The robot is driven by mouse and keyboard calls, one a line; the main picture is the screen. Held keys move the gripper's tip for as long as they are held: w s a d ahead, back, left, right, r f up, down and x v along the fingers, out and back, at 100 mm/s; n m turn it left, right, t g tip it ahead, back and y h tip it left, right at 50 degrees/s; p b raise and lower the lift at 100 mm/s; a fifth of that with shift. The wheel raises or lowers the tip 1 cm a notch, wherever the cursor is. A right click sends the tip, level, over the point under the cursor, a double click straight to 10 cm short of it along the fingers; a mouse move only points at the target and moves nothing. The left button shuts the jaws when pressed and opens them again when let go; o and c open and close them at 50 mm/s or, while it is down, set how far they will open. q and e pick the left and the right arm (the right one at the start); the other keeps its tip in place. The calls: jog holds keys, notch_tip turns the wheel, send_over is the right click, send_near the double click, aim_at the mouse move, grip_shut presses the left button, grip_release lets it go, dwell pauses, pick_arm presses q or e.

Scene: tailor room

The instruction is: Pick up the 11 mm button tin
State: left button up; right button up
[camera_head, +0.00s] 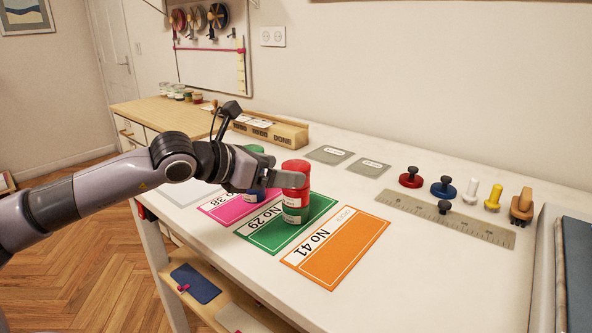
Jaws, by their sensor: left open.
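A red tin or short stack of red tins (294,208) with white labels stands on the green No 29 card (262,241). My left gripper (285,179) is open at its upper part, one finger crossing in front of the red side. The other finger is hidden, and I cannot tell whether the gripper touches the red. A blue tin (252,194) stands on the pink No 38 card (222,210), partly behind my gripper. A green-topped tin (255,149) shows above my gripper. The label sizes are too small to read, so I cannot tell which tin is 11 mm. My right gripper is out of view.
The orange No 41 card (335,252) is bare. A steel ruler (446,217) lies to the right, near red and blue knobs (411,178) and a wooden-handled brush (522,207). The white table's front right is clear.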

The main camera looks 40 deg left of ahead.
pick_arm(q)
jog(key=shift+p+x, duration=0.85)
jog(key=shift+x, duration=1.5)
jog(key=shift+s+d, duration=0.1)
jog(key=shift+d, duration=0.05)
jog(key=c, duration=1.1)
